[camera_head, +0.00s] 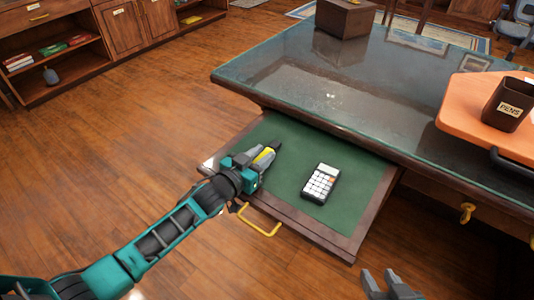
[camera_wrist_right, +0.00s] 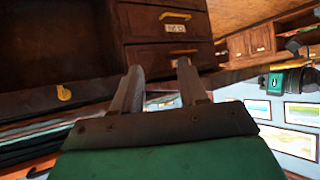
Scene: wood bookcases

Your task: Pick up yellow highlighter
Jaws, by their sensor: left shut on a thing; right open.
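The yellow highlighter (camera_head: 264,157) shows in the head view at the tip of my left gripper (camera_head: 260,160), over the left part of the open green-lined drawer (camera_head: 283,145). My left gripper is shut on it; the fingers partly hide it, and I cannot tell whether it touches the drawer floor. My right gripper (camera_head: 390,286) is at the bottom of the head view, low in front of the desk. In the right wrist view its two fingers (camera_wrist_right: 160,88) stand apart with nothing between them.
A white calculator (camera_head: 321,183) lies in the drawer, right of my left gripper. The drawer has a yellow handle (camera_head: 259,220). The glass-topped desk (camera_head: 370,90) overhangs its back. A pen cup (camera_head: 508,104) stands on an orange tray (camera_head: 465,112). A brown box (camera_head: 345,18) sits at the desk's far end.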

